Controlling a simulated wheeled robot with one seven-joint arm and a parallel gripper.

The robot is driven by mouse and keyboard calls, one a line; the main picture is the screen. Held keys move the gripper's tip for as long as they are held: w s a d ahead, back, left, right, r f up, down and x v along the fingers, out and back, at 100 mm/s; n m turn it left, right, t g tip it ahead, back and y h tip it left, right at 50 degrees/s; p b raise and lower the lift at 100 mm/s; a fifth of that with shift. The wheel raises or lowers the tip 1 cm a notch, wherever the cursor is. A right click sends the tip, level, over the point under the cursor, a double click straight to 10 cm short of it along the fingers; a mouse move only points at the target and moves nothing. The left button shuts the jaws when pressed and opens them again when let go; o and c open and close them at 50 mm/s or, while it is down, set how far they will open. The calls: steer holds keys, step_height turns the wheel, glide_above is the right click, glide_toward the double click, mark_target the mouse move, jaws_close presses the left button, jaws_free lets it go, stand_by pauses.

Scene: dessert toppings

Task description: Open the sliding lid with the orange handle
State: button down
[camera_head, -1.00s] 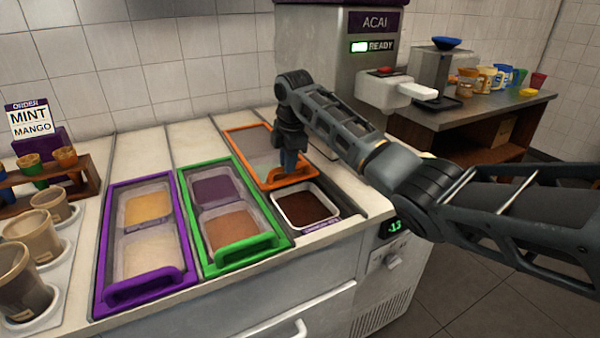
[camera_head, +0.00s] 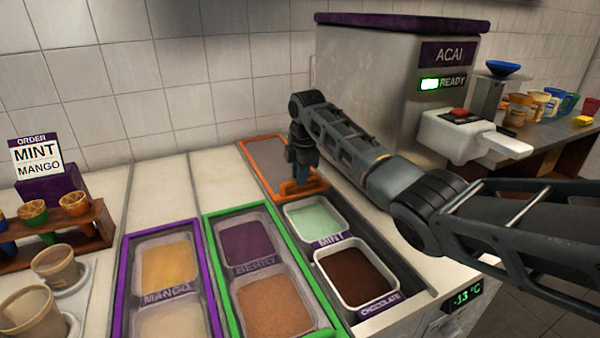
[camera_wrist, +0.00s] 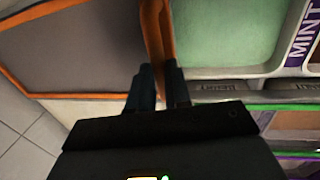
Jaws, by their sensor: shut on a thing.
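The sliding lid (camera_head: 268,160) with the orange frame lies toward the back of its freezer bay. Its orange handle (camera_head: 308,187) is at the lid's front end. My gripper (camera_head: 300,182) is shut on this handle, pointing down; the wrist view shows the two fingers (camera_wrist: 159,85) around the orange bar (camera_wrist: 155,40). In front of the lid, the mint tub (camera_head: 315,220) with pale green ice cream and the chocolate tub (camera_head: 357,275) are uncovered. The wrist view also shows the mint tub beside the handle.
Left of this bay, a green-framed lid (camera_head: 213,260) covers berry and another tub, and a purple-framed lid (camera_head: 121,285) covers mango and another. The acai machine (camera_head: 375,100) stands behind to the right. Paper cups (camera_head: 56,266) stand at the left.

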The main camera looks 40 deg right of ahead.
steer(key=shift+w+d, duration=0.1)
steer(key=c, duration=1.1)
jaws_free()
steer(key=shift+s+a+r, duration=0.1)
steer(key=shift+s+r, duration=0.15)
steer(key=shift+r, duration=1)
steer(key=shift+s+a+r, duration=0.1)
steer(key=shift+s+r, duration=0.15)
steer(key=shift+r, duration=1.05)
steer(key=shift+s+a+r, duration=0.1)
steer(key=shift+s+r, duration=0.15)
steer(key=shift+r, duration=1)
